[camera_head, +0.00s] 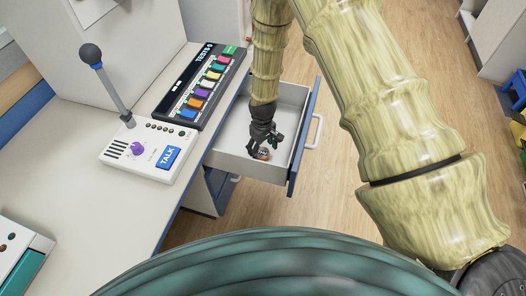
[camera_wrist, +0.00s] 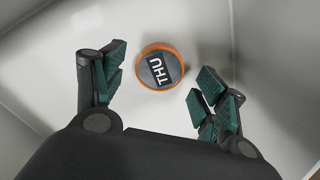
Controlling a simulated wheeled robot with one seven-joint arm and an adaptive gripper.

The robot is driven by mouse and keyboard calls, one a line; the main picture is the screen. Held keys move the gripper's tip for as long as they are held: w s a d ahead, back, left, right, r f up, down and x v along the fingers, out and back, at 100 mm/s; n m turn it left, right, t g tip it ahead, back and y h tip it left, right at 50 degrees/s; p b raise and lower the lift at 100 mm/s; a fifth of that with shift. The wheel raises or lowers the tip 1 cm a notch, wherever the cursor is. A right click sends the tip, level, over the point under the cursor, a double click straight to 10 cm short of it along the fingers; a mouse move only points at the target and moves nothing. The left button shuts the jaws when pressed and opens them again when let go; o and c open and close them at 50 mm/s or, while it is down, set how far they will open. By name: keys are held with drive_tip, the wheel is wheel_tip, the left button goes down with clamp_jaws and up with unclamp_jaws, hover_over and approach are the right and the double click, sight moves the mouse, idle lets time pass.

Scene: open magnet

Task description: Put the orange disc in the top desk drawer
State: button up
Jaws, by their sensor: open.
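The orange disc (camera_wrist: 159,68), with a dark top marked "THU", lies on the floor of the open top desk drawer (camera_wrist: 270,60). In the head view the disc (camera_head: 264,154) shows beside my fingertips inside the drawer (camera_head: 230,160). My gripper (camera_wrist: 155,85) is open, with its green-padded fingers on the left and right of the disc and gaps between pads and disc. In the head view my gripper (camera_head: 262,145) hangs down into the drawer from above.
The drawer's blue front (camera_head: 303,135) with a white handle (camera_head: 315,131) is pulled out from the desk (camera_head: 75,150). On the desk are a talk panel with a microphone (camera_head: 155,150) and a keyed test panel (camera_head: 205,85). Wooden floor (camera_head: 335,220) lies to the right.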

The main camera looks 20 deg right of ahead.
sight(263, 153)
wheel_tip(263, 153, up, 10)
drive_tip(key=shift+b, duration=0.45)
drive_tip(key=shift+f, duration=0.1)
